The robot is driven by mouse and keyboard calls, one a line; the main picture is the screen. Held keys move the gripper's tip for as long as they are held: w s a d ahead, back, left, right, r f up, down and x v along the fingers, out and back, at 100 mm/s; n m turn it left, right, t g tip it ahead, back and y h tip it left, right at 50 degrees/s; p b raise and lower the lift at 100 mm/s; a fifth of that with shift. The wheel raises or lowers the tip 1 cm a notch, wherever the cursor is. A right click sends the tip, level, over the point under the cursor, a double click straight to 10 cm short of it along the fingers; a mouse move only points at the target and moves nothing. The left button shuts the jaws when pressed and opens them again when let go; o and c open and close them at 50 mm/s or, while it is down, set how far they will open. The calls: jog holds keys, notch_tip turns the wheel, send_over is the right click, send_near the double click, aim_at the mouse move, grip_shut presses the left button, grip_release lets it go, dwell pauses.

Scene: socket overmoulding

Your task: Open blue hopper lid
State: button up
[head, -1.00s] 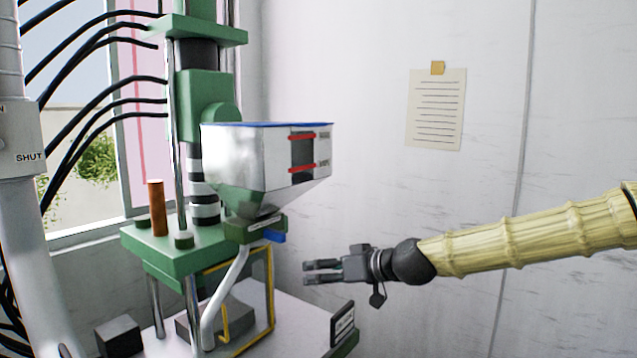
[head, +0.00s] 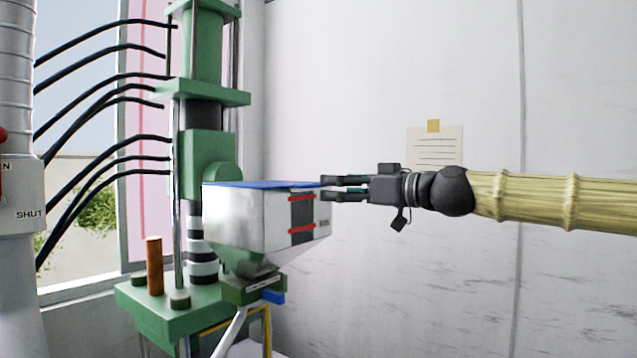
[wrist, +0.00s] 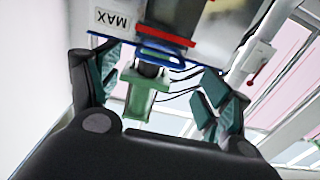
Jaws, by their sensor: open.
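The hopper (head: 260,220) is a silver funnel-shaped box with red bands, mounted on the green machine in the head view. Its blue lid (head: 262,185) lies flat and shut on top. My gripper (head: 328,187) is open, level with the lid's right edge, its fingertips at or very near that edge; contact cannot be told. In the wrist view my gripper (wrist: 163,85) has its fingers spread wide. A blue handle-like loop on the lid (wrist: 148,57) shows between and beyond them, below a red band and a MAX label. Nothing is held.
The green press (head: 207,155) stands behind and left of the hopper, with black hoses (head: 110,105) on its left. An orange-brown rod (head: 154,266) stands upright on its green base. The wall to the right is clear except for a pinned note (head: 436,145).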

aim_at(318, 186)
jog(key=shift+p+x, duration=0.95)
jog(key=shift+x, duration=2.15)
